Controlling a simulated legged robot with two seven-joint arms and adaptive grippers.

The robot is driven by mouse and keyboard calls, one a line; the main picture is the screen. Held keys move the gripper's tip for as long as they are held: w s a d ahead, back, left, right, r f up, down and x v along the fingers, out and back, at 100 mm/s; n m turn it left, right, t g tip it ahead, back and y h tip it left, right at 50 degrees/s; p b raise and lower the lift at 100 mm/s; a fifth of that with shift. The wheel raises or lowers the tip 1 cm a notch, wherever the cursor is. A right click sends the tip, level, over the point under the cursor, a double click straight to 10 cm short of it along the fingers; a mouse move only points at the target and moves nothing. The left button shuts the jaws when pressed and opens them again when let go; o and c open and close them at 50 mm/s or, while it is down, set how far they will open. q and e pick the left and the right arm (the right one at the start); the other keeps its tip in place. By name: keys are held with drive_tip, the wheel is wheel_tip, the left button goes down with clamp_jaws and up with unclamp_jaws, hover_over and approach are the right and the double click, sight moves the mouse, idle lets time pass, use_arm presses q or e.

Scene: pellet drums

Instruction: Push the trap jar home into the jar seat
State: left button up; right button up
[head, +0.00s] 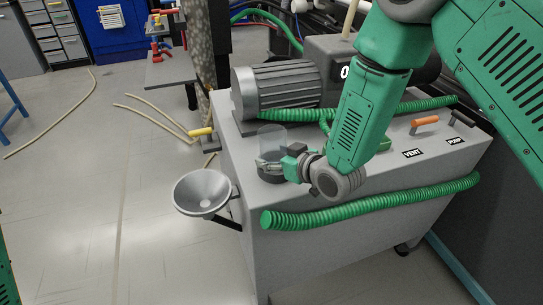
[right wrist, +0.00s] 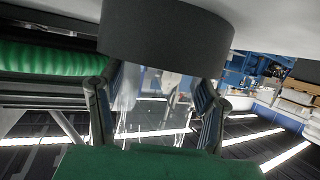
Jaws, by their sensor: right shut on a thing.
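The trap jar (head: 271,138) is a clear cylinder at the front left of the grey machine's top. My right gripper (head: 270,164) is shut on it from the right, around its lower part. The dark round jar seat (head: 270,178) shows just below the fingers. In the right wrist view the clear jar (right wrist: 150,105) is between the two fingers, and the wide dark seat (right wrist: 180,38) is at its upper end in the picture. The jar looks about upright and lined up with the seat. I cannot tell how deep it sits. My left gripper is out of view.
A ribbed motor (head: 277,85) stands behind the jar, with a green hose (head: 370,205) along the machine's front edge. A grey funnel (head: 202,192) juts out at the left. An orange handle (head: 425,121) and a black one lie to the right, by the VENT and PUMP labels.

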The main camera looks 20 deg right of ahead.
drive_tip(key=o, duration=1.4)
drive_tip(key=shift+s+a+y, duration=0.15)
drive_tip(key=shift+a+y, duration=0.15)
drive_tip(key=shift+a, duration=0.15)
drive_tip(key=shift+o, duration=1.3)
drive_tip(key=shift+d, duration=1.15)
drive_tip(key=v, duration=0.2)
drive_tip(key=a+v, duration=0.1)
drive_tip(key=v, duration=0.4)
drive_tip(key=shift+s+a+r, duration=0.15)
drive_tip(key=shift+a+r, duration=0.1)
drive_tip(key=s+d, duration=0.1)
drive_tip(key=s+d+r, duration=0.1)
drive_tip(key=s, duration=0.1)
drive_tip(key=shift+s+d+r, duration=0.1)
drive_tip(key=shift+d+r, duration=0.05)
drive_tip(key=shift+d, duration=0.15)
drive_tip(key=s+d+f+m+g+h, duration=0.2)
drive_tip(key=s+f+g, duration=0.4)
drive_tip(key=s+f, duration=0.5)
drive_tip(key=s+d+f+m+g+h, duration=0.2)
drive_tip(key=s+d+f+g, duration=0.3)
drive_tip(key=s+f, duration=0.6)
drive_tip(key=s+h, duration=0.1)
drive_tip(key=s, duration=0.4)
drive_tip(key=shift+g+h, duration=0.3)
drive_tip(key=shift+g, duration=0.1)
